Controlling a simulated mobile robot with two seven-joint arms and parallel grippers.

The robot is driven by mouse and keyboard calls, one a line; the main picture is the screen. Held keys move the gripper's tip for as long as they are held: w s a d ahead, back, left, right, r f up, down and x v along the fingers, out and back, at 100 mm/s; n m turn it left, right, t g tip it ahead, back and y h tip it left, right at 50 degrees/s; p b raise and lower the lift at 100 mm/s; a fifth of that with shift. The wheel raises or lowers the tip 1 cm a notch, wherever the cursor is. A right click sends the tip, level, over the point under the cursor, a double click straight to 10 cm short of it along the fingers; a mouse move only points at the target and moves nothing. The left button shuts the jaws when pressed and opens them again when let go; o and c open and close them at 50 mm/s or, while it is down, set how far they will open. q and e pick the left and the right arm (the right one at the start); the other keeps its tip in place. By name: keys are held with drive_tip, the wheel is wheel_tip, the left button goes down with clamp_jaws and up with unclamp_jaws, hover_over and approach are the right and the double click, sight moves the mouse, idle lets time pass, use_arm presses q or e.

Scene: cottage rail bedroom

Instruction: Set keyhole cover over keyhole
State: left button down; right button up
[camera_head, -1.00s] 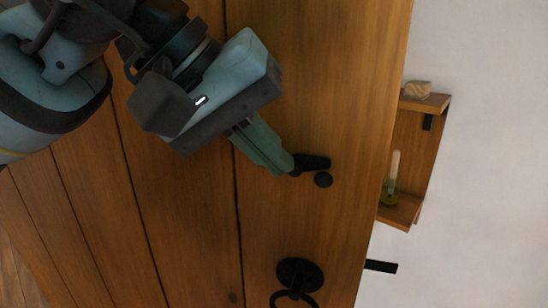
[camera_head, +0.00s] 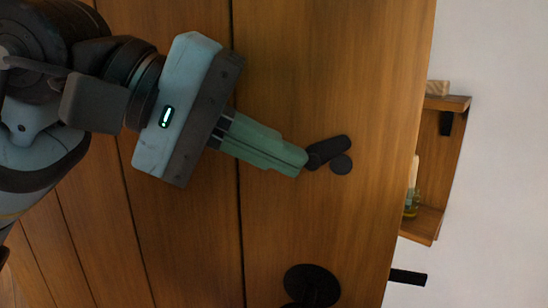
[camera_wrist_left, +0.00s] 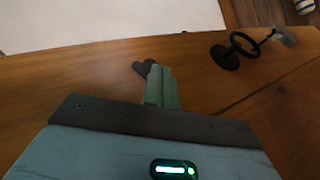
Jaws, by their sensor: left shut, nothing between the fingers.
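The keyhole cover (camera_head: 328,151) is a short black bar with rounded ends on the wooden door. It slants up to the right in the head view. A round dark disc (camera_head: 341,165), which looks like the keyhole plate, sits just below its right end, largely uncovered. My left gripper (camera_head: 301,164) is shut and empty, its fingertips at or touching the cover's lower left end. In the left wrist view the fingertips (camera_wrist_left: 155,67) are beside the dark cover (camera_wrist_left: 142,68); the contact is hard to make out. My right gripper is not in view.
A black ring handle (camera_head: 312,286) stands out from the door (camera_head: 330,60) below the cover; it also shows in the left wrist view (camera_wrist_left: 228,54). A black bar (camera_head: 408,277) sticks out past the door edge. A small wooden shelf (camera_head: 453,104) is on the white wall.

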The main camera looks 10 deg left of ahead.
use_arm(q)
drive_tip(key=shift+f, duration=0.2)
drive_tip(key=shift+f+h+b, duration=0.3)
drive_tip(key=shift+h+b, duration=0.5)
drive_tip(key=shift+b, duration=0.35)
drive_tip(key=shift+d+f+n+h+b, duration=0.1)
drive_tip(key=shift+f+n+h+b, duration=0.15)
drive_tip(key=shift+b, duration=0.25)
drive_tip(key=shift+d+f+n+h+b, duration=0.1)
drive_tip(key=shift+f+n+h+b, duration=0.15)
drive_tip(key=shift+h+b, duration=0.55)
drive_tip(key=shift+s+d+f+n+h+b, duration=0.15)
drive_tip(key=shift+f+n+h+b, duration=0.15)
drive_tip(key=shift+h+b, duration=0.6)
idle(0.4)
drive_tip(key=shift+y, duration=0.25)
